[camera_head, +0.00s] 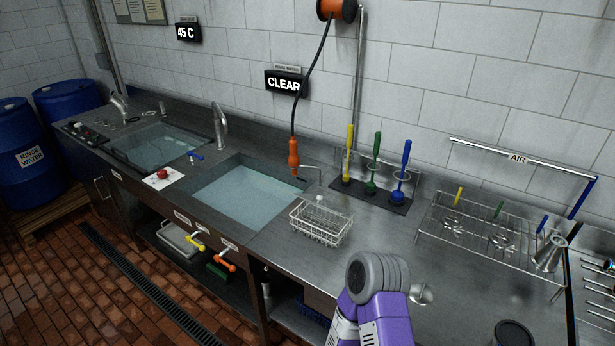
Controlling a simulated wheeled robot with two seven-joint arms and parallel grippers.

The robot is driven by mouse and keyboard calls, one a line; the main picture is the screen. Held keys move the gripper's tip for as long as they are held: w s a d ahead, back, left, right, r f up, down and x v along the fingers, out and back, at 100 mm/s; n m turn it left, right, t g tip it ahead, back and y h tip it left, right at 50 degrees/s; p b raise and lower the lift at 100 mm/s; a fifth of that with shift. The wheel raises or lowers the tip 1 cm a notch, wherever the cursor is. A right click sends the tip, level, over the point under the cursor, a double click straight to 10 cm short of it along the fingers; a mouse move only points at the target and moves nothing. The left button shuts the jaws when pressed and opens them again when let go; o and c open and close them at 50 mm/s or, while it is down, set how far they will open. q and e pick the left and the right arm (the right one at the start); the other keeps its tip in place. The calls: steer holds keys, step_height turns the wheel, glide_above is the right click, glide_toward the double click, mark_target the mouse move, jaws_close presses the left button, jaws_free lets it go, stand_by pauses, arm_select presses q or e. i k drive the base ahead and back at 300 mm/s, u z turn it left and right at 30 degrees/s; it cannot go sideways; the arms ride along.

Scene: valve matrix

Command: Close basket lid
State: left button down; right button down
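A small wire basket (320,224) stands on the steel counter, just right of the right-hand water-filled sink. Its wire mesh is thin, and I cannot tell clearly whether its lid is raised or down. A small white knob shows at its back edge. A purple and grey link of one of my arms rises from the bottom edge, in front of and to the right of the basket, apart from it. Neither gripper's fingers show in the head view.
The right-hand sink (246,196) holds water. An orange spray handle (293,157) hangs behind the basket. A rack of coloured brushes (371,187) stands behind right. A wire drying rack (490,236) stands farther right. The counter just right of the basket is clear.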

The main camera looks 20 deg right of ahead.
mark_target(328, 205)
steer(key=i, duration=0.45)
steer(key=z, duration=0.7)
